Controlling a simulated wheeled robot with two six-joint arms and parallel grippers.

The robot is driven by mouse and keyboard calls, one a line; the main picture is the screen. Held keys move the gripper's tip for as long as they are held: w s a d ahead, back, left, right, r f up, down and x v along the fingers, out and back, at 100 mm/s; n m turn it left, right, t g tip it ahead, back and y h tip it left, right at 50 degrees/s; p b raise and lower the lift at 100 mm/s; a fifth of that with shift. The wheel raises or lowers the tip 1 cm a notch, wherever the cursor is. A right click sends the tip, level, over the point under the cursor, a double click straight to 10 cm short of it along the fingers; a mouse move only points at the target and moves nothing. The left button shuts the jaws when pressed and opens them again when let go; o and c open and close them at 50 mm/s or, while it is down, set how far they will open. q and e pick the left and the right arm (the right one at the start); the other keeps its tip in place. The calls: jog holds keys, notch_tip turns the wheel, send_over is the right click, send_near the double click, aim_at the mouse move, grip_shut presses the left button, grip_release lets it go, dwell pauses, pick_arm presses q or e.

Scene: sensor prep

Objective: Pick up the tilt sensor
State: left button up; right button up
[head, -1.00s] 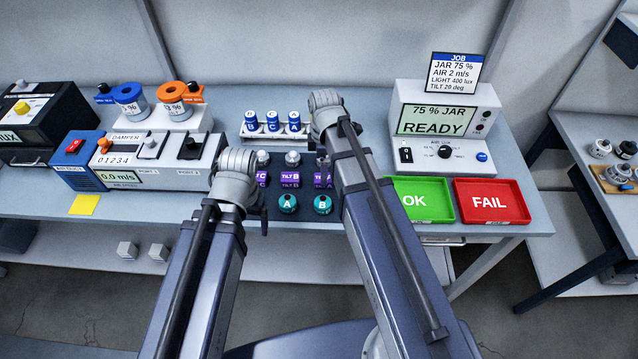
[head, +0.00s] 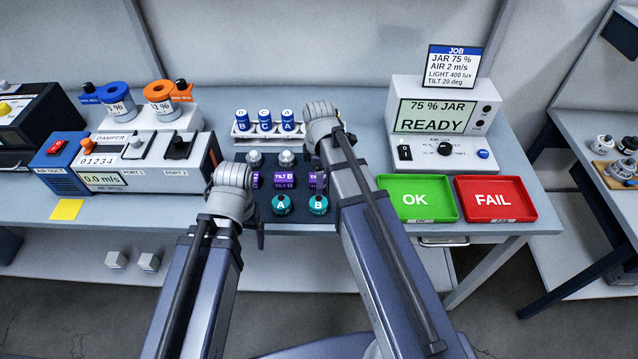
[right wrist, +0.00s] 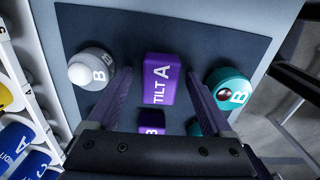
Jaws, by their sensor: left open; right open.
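The purple tilt sensor marked TILT A (right wrist: 160,80) stands on the dark mat, between the two fingers of my right gripper (right wrist: 160,75) in the right wrist view. The fingers are open, with a gap on both sides of it. In the head view my right arm mostly hides this sensor and its gripper. A second purple tilt sensor, TILT B (head: 283,181), stands beside it and shows partly in the right wrist view (right wrist: 152,131). A third purple one (head: 255,181) is partly covered by my left arm. My left gripper (head: 259,236) is open and empty at the mat's left front edge.
Teal sensors A (head: 281,205) and B (head: 318,205) stand at the mat's front. Grey domed sensors (head: 286,159) stand behind the purple ones. A rack of blue jars (head: 264,124) is at the back. The green OK tray (head: 415,185) and red FAIL tray (head: 522,188) lie empty to the right.

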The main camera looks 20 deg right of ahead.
jog(key=shift+c, duration=0.2)
grip_shut()
dwell(0.4)
